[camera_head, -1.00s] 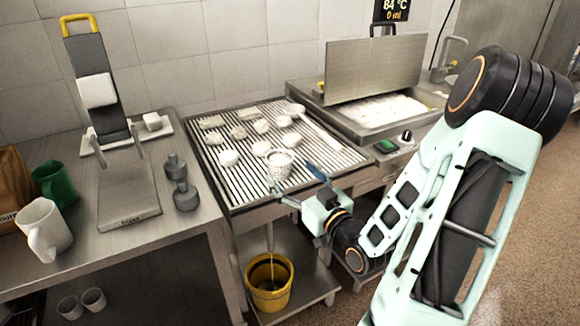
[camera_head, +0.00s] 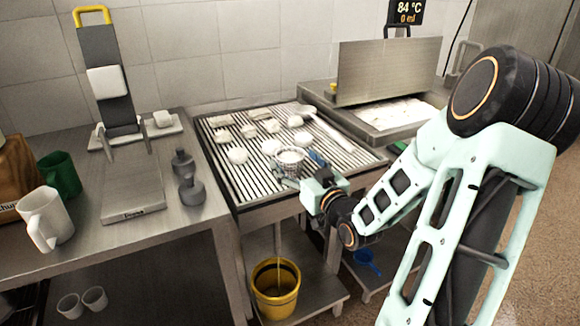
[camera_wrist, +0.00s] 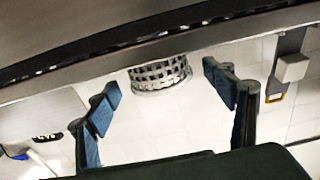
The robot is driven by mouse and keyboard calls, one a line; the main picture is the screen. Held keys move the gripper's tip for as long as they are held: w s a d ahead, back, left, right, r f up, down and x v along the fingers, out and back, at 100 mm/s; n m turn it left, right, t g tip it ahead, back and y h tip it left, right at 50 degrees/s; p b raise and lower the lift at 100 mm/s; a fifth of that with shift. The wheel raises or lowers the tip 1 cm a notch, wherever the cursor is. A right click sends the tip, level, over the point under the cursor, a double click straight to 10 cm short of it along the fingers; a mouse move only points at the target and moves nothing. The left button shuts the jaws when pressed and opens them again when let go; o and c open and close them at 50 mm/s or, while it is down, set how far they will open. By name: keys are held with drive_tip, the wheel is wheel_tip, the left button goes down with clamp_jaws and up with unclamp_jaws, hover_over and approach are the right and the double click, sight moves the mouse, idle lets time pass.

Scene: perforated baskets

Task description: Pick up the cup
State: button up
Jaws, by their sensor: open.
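A perforated, basket-like cup (camera_head: 289,163) stands near the front of the ribbed grill, with pale contents at its top in the head view. My gripper (camera_head: 302,172) is at its front right side. In the wrist view the cup (camera_wrist: 160,74) shows between the two blue-padded fingers of my gripper (camera_wrist: 162,95). The fingers are spread apart, with a visible gap on each side of the cup. Other cups are a white mug (camera_head: 46,220) and a green mug (camera_head: 60,176) on the left counter.
Several white lumps (camera_head: 238,155) and a long-handled utensil (camera_head: 322,124) lie on the grill (camera_head: 222,178). A lidded fryer (camera_head: 388,72) stands at the back right. Dark weights (camera_head: 192,190) sit on the left counter. A yellow bucket (camera_head: 276,290) stands on the shelf below.

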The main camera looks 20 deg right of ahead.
sight(284, 149)
drive_tip(key=shift+w, duration=1.5)
drive_tip(key=shift+c, duration=0.7)
drive_tip(key=c, duration=0.8)
drive_tip(key=shift+c, duration=0.3)
drive_tip(key=shift+r, duration=0.1)
